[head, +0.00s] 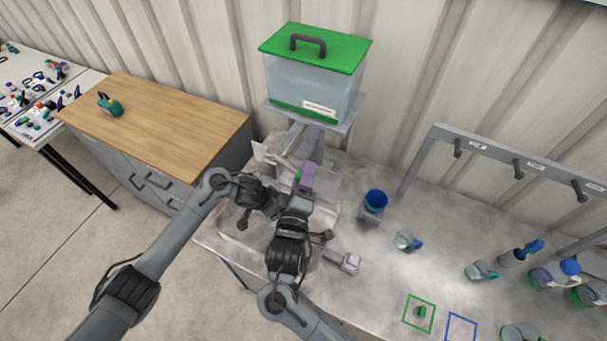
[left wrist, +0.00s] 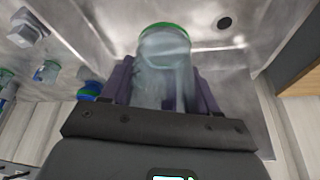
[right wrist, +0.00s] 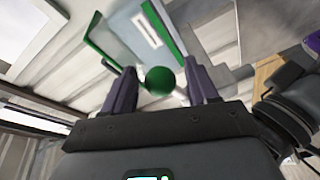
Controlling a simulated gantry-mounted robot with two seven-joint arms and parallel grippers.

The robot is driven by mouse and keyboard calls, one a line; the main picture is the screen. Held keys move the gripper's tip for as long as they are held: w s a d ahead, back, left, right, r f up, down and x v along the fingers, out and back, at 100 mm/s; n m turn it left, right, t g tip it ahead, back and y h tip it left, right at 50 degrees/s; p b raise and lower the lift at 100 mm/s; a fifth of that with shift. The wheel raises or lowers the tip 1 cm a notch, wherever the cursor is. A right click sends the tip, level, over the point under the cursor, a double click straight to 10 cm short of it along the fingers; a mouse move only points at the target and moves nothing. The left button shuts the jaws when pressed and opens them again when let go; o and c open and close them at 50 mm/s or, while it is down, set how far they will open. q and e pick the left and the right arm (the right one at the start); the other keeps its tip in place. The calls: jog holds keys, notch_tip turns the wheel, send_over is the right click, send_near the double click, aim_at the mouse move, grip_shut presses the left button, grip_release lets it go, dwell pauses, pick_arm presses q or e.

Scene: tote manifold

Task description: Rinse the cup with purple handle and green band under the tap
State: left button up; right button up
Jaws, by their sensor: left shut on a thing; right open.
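The cup (left wrist: 165,75), clear with a green band near its far rim, is between the purple fingers of my left gripper (left wrist: 160,95), which is shut on it. The cup is over the metal sink basin (left wrist: 235,62); its handle is not visible. In the head view the left gripper (head: 268,203) is by the sink, and my right arm hides the cup. My right gripper (head: 304,176) is open high over the sink, below the tank. In the right wrist view a round green knob (right wrist: 159,80) sits between its open fingers (right wrist: 160,88); whether they touch is unclear.
A water tank (head: 310,95) with a green lid stands on a shelf behind the sink. A hook rack (head: 490,152) stands further right. A wood-topped cabinet (head: 170,115) is left.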

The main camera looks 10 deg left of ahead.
jog(key=shift+w, duration=0.4)
grip_shut()
